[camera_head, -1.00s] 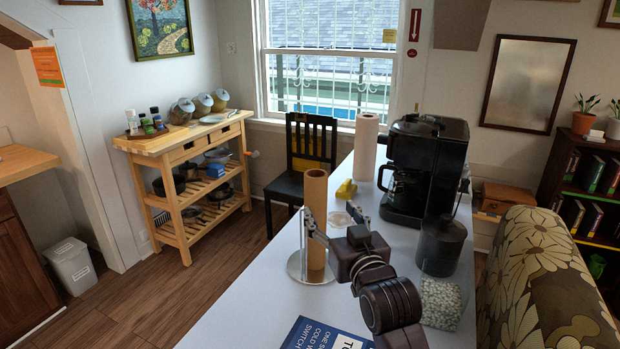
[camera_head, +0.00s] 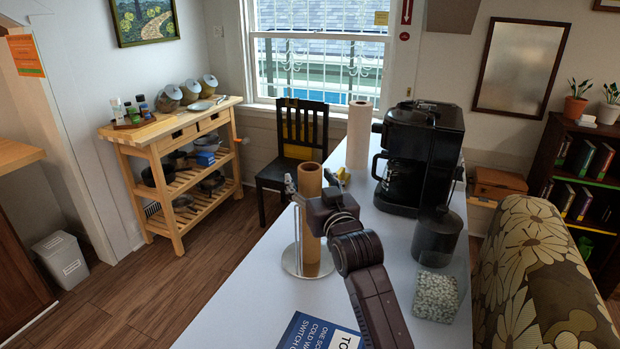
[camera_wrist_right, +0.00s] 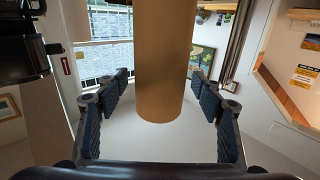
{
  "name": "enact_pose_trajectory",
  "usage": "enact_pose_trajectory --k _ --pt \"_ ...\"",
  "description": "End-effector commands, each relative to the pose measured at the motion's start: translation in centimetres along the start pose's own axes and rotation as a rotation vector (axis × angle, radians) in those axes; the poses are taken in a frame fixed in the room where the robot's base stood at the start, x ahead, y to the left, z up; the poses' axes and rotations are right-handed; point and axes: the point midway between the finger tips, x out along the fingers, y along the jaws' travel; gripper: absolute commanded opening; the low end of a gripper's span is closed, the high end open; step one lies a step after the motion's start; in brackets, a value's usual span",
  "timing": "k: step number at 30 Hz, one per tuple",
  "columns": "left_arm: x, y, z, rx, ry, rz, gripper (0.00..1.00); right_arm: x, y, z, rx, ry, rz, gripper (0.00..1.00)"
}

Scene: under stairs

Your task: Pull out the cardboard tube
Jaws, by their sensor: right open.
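The brown cardboard tube (camera_head: 311,178) stands upright at the left edge of the white counter, over a round metal base (camera_head: 293,262). My right gripper (camera_head: 313,184) is at the upper part of the tube, its fingers on either side. In the right wrist view the tube (camera_wrist_right: 165,60) lies between the two dark fingers of my open right gripper (camera_wrist_right: 161,80), with a visible gap on each side. One end of the tube shows there. My left gripper is not in view.
A paper towel roll (camera_head: 360,135), a black coffee maker (camera_head: 425,155), a dark canister (camera_head: 437,237) and a clear container of pale pellets (camera_head: 436,296) stand on the counter. A blue sign (camera_head: 318,333) lies at the front. A black chair (camera_head: 292,175) stands behind.

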Motion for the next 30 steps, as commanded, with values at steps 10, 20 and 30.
enact_pose_trajectory --k 10,20,30 --pt "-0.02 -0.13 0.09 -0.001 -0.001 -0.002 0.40 0.20 0.00 0.03 0.000 0.000 0.000 0.58" --pt "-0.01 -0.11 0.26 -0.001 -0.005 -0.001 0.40 0.18 0.01 0.04 0.000 -0.001 0.000 0.22" --pt "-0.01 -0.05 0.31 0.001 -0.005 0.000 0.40 0.18 0.02 0.04 0.000 -0.001 0.000 0.09"
